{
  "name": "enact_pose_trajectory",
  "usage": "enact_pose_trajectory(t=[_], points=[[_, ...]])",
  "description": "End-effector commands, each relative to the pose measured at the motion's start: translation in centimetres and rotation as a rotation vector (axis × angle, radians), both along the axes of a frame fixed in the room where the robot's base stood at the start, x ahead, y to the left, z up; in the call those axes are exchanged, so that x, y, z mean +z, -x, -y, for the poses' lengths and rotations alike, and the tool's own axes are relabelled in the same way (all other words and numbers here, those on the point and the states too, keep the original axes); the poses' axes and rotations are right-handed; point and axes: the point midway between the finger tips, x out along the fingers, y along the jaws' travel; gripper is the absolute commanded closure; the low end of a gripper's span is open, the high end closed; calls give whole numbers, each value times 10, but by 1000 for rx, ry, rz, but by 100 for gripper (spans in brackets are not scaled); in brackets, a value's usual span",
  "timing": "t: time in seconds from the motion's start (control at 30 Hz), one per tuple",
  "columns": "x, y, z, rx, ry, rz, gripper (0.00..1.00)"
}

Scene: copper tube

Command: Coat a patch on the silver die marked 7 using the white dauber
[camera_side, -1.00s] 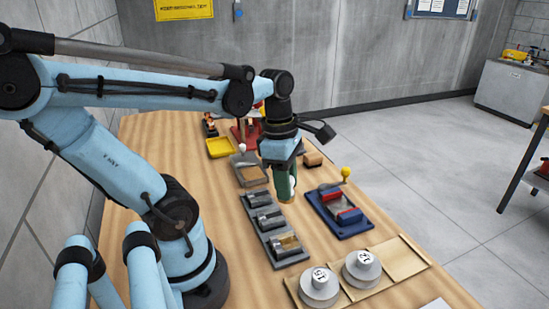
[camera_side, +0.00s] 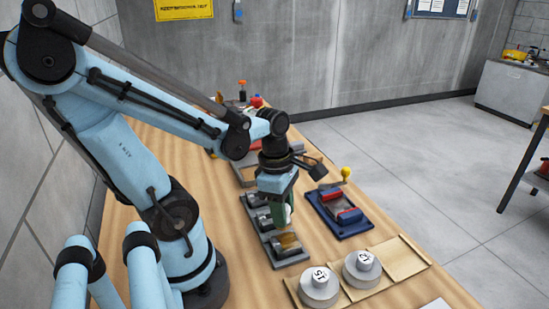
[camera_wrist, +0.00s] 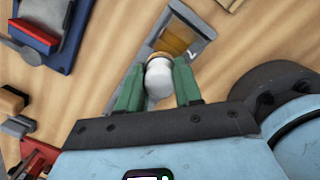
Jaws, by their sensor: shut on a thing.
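My gripper (camera_side: 280,213) has green fingers and is low over the grey rack (camera_side: 295,262) of silver dies. In the wrist view my gripper (camera_wrist: 158,88) is shut on the white dauber (camera_wrist: 159,78), whose tan tip points toward the die.
A blue fixture (camera_side: 338,212) with red blocks and a yellow-knobbed lever stands close to the right. Weights (camera_side: 319,287) marked with numbers sit on a wooden tray (camera_side: 405,260) at the front. A tray (camera_side: 246,172) and other items lie behind my arm.

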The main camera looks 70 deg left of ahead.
Motion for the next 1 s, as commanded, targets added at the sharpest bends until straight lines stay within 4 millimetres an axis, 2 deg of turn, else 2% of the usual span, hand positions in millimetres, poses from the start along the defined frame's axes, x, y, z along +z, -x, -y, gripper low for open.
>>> enact_pose_trajectory(t=[0.13,0.17,0.87,1.0], points=[[-21,-1,0,-1,0,0,90],[-18,-1,5,-5,0,2,95],[-20,-1,64,-5,0,0,94],[-19,-1,53,6,0,0,94]])
